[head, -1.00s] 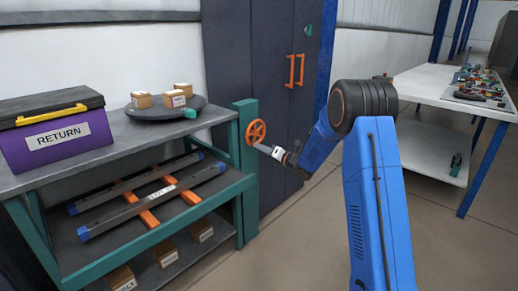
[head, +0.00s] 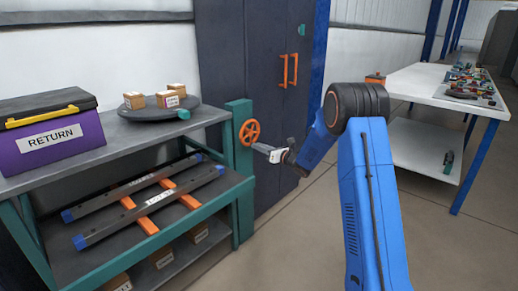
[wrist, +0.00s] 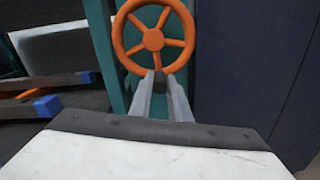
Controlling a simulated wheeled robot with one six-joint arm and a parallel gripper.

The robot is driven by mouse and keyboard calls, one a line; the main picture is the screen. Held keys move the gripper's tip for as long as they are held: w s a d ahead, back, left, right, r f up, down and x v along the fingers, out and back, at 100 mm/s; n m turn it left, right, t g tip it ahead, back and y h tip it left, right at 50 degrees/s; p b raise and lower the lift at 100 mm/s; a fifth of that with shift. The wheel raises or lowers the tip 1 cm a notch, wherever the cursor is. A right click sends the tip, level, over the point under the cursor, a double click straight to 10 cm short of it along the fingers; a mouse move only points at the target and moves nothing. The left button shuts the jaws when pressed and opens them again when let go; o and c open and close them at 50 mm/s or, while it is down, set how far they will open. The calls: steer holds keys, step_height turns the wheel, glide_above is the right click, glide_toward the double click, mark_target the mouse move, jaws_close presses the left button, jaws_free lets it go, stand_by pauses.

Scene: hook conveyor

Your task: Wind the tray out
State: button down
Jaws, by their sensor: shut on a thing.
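The orange handwheel (head: 249,132) stands upright on the teal post at the right end of the workbench. It also shows in the wrist view (wrist: 153,40), face on. My gripper (head: 259,147) is at the wheel's lower edge. In the wrist view its two fingers (wrist: 161,88) are shut on a small dark handle (wrist: 160,80) at the rim's bottom. The tray (head: 135,205) looks like a rack of two dark rails with blue ends and orange crossbars. It lies on the bench's middle shelf. One rail bears a white label.
A purple RETURN box (head: 52,140) and a dark round plate (head: 165,108) with several small cartons stand on the bench top. More cartons (head: 162,256) sit below. A dark cabinet (head: 265,80) stands behind the wheel. A white table (head: 420,85) is at the right.

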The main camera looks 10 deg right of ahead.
stand_by(0.3)
steer(key=c, duration=1.7)
jaws_free()
steer(key=shift+o, duration=0.2)
steer(key=v, duration=1.7)
steer(key=shift+d, duration=0.15)
steer(key=shift+s, duration=0.15)
